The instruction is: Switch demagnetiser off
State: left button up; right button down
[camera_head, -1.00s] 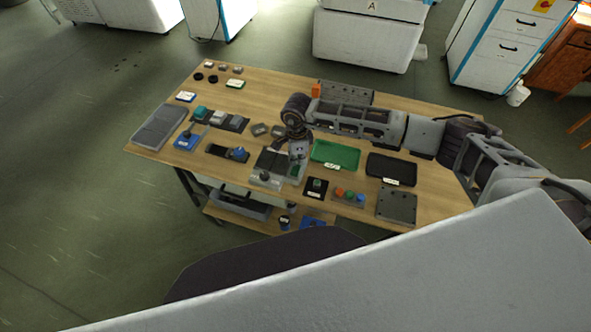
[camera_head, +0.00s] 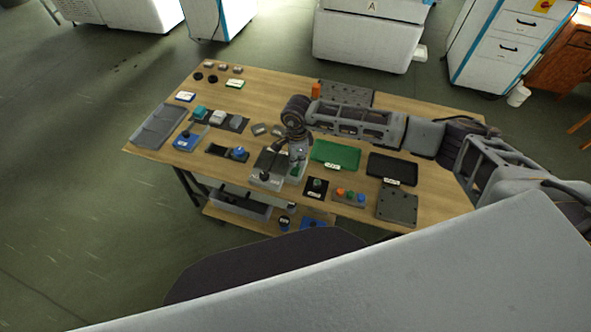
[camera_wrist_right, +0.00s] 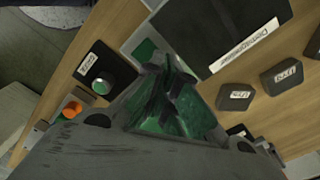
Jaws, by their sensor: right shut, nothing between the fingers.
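The demagnetiser (camera_head: 268,161) is a grey box with a black top plate near the middle of the table. Its label reads "Demagnetiser" on the black plate (camera_wrist_right: 215,28) in the right wrist view. A green patch (camera_wrist_right: 146,51) is on its grey edge beside the plate. My right gripper (camera_head: 296,162) is shut and empty, pointing down at the demagnetiser's right side. In the right wrist view its fingertips (camera_wrist_right: 165,80) are close to the green patch; I cannot tell if they touch. The fingers partly hide that edge. My left gripper is not in view.
A green tray (camera_head: 335,155) and a black tray (camera_head: 391,169) lie to the right. A black box with a green button (camera_head: 317,186) and a row of coloured buttons (camera_head: 349,196) are close by. Two small grey blocks (camera_head: 260,129) sit behind the demagnetiser.

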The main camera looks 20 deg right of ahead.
aim_at(297, 166)
jog(key=shift+f+b, duration=0.55)
jog(key=shift+f, duration=0.1)
dwell(0.8)
jog(key=shift+r, duration=0.15)
jog(key=shift+r+p, duration=1.65)
jog(key=shift+r, duration=1.75)
jog(key=shift+f, duration=0.1)
